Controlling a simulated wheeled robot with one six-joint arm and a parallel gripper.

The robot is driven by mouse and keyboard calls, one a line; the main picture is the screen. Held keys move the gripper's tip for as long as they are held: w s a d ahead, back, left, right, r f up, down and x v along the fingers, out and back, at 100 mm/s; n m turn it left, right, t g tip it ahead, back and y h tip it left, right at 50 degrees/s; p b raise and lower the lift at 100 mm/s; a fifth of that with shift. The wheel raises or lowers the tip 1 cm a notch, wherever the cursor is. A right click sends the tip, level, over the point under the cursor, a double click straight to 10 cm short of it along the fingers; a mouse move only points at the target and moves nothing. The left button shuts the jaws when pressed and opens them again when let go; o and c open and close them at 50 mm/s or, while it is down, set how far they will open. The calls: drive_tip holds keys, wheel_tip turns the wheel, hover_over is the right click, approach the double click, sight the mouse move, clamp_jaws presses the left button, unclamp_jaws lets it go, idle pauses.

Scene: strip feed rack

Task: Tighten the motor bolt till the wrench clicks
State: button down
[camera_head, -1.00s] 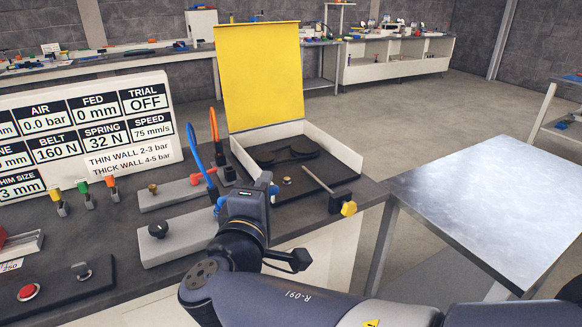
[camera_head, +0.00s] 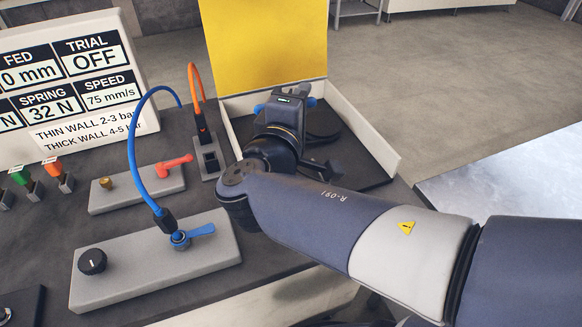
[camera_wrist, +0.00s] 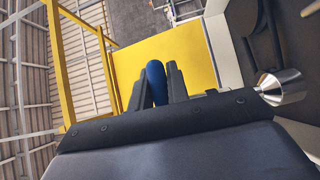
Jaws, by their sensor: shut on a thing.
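My gripper (camera_head: 283,100) is over the open box with the raised yellow lid, seen from behind in the head view. In the wrist view my gripper (camera_wrist: 156,84) has its two dark fingers closed around a rounded blue handle (camera_wrist: 155,80). What this handle belongs to cannot be made out. A shiny metal cone-shaped piece (camera_wrist: 282,87) stands at the right of the wrist view, beside a dark part. The motor bolt and the wrench cannot be made out in the head view, where my arm covers part of the box.
The box's white side wall (camera_head: 362,122) and yellow lid (camera_head: 262,45) stand close around my gripper. A grey block (camera_head: 140,270) with a blue lever and black knob is left of my arm. Blue (camera_head: 133,145) and orange (camera_head: 194,88) hoses arch nearby. A metal table (camera_head: 510,195) is at right.

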idle(0.3)
wheel_tip(320, 180, down, 5)
drive_tip(key=b, duration=0.5)
drive_tip(key=shift+r, duration=0.2)
drive_tip(key=shift+s+f+b, duration=0.1)
drive_tip(key=shift+f+b, duration=1.05)
drive_tip(key=shift+b, duration=0.45)
idle(0.6)
drive_tip(key=shift+s+m+g+h+b, duration=0.1)
drive_tip(key=shift+m+g+h+b, duration=0.35)
drive_tip(key=shift+h, duration=0.25)
drive_tip(key=m+g+h, duration=0.2)
drive_tip(key=g, duration=0.1)
drive_tip(key=s+m+g+h+p, duration=0.1)
drive_tip(key=m+g+h, duration=0.2)
drive_tip(key=s+m+g+h+p, duration=0.1)
drive_tip(key=m+g+h, duration=0.2)
drive_tip(key=shift+r, duration=0.1)
drive_tip(key=shift+s+a+m+g+h+p, duration=0.1)
drive_tip(key=shift+m+g+h+p, duration=0.65)
drive_tip(key=shift+p, duration=4)
